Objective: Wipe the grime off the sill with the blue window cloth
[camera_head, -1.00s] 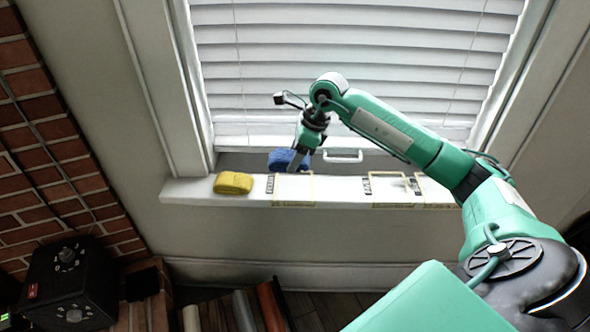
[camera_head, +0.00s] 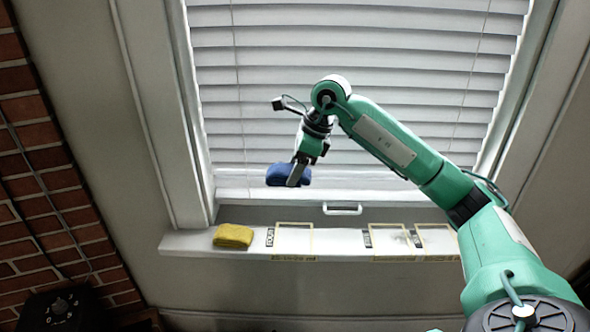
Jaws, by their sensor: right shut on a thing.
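My right gripper (camera_head: 297,174) is shut on the blue cloth (camera_head: 275,177), a folded, rounded pad. It holds the cloth in front of the lower window blind, above the sill in the picture and apart from it. The white sill (camera_head: 340,244) runs along the bottom of the window. On it are three tape-outlined rectangles with small dark labels: a left one (camera_head: 294,226), a middle one (camera_head: 388,225) and a right one (camera_head: 434,226). A faint grey smudge (camera_head: 411,238) shows between the middle and right outlines. My left gripper is not in view.
A folded yellow cloth (camera_head: 233,236) lies at the sill's left end. A white handle (camera_head: 342,209) sticks out at the base of the window, behind the sill. White blinds (camera_head: 350,60) cover the window. A brick wall (camera_head: 45,170) stands at the left.

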